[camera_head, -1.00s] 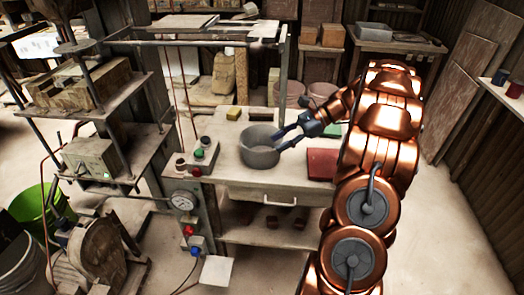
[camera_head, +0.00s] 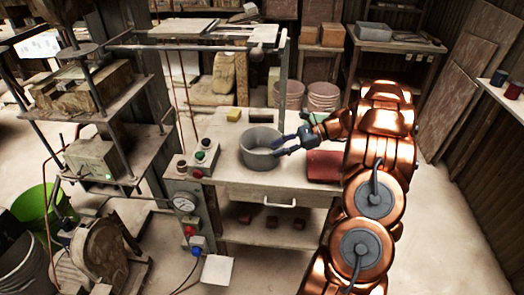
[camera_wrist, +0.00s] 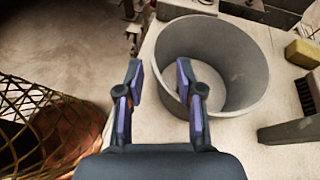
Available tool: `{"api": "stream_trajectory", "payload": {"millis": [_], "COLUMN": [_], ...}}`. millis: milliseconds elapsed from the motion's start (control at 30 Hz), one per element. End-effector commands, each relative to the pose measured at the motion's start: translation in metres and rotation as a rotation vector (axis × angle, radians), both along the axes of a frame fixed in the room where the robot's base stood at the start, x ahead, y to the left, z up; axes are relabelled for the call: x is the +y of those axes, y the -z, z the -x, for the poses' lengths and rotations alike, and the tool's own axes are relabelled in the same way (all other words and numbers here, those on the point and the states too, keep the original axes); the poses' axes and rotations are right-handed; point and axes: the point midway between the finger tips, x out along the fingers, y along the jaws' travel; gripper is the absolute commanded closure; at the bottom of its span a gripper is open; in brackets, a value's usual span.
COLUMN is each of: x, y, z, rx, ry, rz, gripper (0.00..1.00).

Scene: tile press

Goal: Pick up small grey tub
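The small grey tub (camera_head: 262,158) is round, open-topped and upright on the workbench. It looks empty in the wrist view (camera_wrist: 215,40). My gripper (camera_head: 284,143) is at the tub's right side in the head view, close to its rim. In the wrist view my gripper (camera_wrist: 160,78) has its fingers well apart with nothing held. The tub's near-left wall lies ahead, within the span between the fingertips. The right finger overlaps the tub in the picture; I cannot tell whether it touches.
A yellow block (camera_head: 234,115) is behind-left, and a button box (camera_head: 203,157) stands left. In the wrist view, a dark brush (camera_wrist: 306,96) is right of the tub. Metal press posts flank the bench.

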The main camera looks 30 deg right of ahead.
Motion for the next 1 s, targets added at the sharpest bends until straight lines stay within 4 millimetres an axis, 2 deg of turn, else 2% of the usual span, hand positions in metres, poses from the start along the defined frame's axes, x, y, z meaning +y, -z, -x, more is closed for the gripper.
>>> {"api": "stream_trajectory", "payload": {"millis": [500, 867, 1000], "x": [0.038, 0.043, 0.043], "y": [0.017, 0.021, 0.021], "z": [-0.018, -0.021, -0.021], "rx": [0.002, -0.001, 0.0], "ry": [0.0, 0.001, 0.001], "rz": [0.0, 0.001, 0.001], "gripper": [0.63, 0.63, 0.78]}}
